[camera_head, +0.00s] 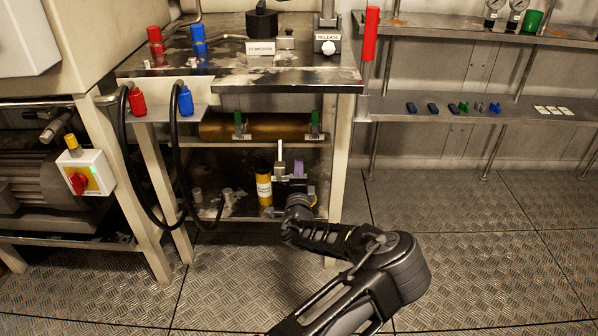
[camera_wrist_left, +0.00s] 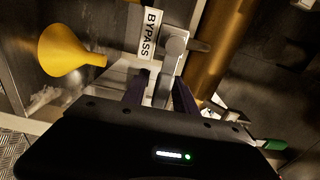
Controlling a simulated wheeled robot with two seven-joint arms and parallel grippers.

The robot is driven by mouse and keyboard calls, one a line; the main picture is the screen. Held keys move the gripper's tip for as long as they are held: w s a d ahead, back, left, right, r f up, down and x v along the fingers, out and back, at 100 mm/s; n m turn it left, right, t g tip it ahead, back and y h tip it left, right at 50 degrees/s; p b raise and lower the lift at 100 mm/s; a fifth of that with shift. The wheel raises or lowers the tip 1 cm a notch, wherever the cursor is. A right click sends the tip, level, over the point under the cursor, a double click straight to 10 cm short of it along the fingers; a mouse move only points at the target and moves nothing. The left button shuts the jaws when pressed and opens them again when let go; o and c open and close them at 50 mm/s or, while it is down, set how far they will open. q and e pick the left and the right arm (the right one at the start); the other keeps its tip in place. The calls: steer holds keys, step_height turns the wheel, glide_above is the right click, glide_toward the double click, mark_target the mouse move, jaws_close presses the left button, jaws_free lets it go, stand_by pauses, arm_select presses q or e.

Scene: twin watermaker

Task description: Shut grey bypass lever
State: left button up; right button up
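The grey bypass lever (camera_wrist_left: 163,88) shows in the left wrist view, hanging from a grey valve body (camera_wrist_left: 174,45) beside a white BYPASS label (camera_wrist_left: 150,33). My left gripper (camera_wrist_left: 160,92) has its two dark purple fingers on either side of the lever, and there seem to be gaps between them and it. Whether either finger touches the lever is hard to tell. In the head view my left gripper (camera_head: 290,182) reaches into the lower bay of the bench, where it hides most of the valve. My right gripper is not in view.
A brass cylinder (camera_head: 215,128) with green-handled valves (camera_head: 314,124) lies on the shelf above. A yellow container (camera_head: 264,188) stands close left of my gripper. A yellow funnel (camera_wrist_left: 70,50) shows in the wrist view. Black hoses (camera_head: 122,160) hang at the left. The floor at right is clear.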

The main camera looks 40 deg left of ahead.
arm_select(q)
steer(key=shift+s, duration=0.1)
steer(key=p+v, duration=0.2)
steer(key=v, duration=0.5)
steer(key=shift+s+d, duration=0.25)
stand_by(0.4)
